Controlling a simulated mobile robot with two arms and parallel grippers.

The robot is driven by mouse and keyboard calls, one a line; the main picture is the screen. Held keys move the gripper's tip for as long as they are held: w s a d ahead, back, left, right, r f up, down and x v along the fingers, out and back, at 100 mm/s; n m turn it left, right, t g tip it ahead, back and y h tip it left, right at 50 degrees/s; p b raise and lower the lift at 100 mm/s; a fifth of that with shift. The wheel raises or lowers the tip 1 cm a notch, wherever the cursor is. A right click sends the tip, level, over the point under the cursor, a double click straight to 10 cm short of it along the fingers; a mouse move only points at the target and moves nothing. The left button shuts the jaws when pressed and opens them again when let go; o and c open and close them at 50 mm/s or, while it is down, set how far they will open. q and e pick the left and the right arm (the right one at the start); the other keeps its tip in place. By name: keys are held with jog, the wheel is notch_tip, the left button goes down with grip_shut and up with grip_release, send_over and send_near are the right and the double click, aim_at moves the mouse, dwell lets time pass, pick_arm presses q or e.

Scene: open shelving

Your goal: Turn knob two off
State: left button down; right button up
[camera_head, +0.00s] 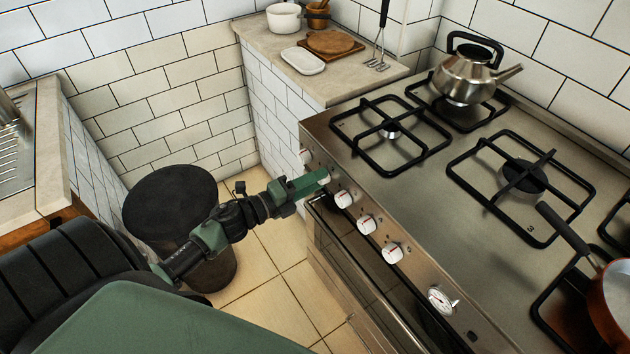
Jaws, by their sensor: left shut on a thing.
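The stove's front panel carries a row of white knobs. The far-left knob (305,157) is partly visible beyond my gripper. My left gripper (322,180), green with a black wrist, reaches in from the left and is shut on the second knob from the left. That knob is mostly hidden by the fingers, so its pointer angle cannot be read. Further right, the third knob (343,199), another knob (366,224) and another (392,252) show clear of the gripper. My right gripper is not in view.
A kettle (466,78) stands on the back burner and an orange pan (612,300) at the right. The oven handle (355,265) runs below the knobs. A dark round bin (170,200) stands near my arm.

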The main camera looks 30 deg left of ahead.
pick_arm(q)
jog(key=c, duration=0.9)
grip_release()
jog(key=shift+c, duration=0.2)
jog(key=p+v, duration=0.1)
jog(key=v, duration=0.6)
jog(key=shift+s+a, duration=0.15)
jog(key=shift+s, duration=0.25)
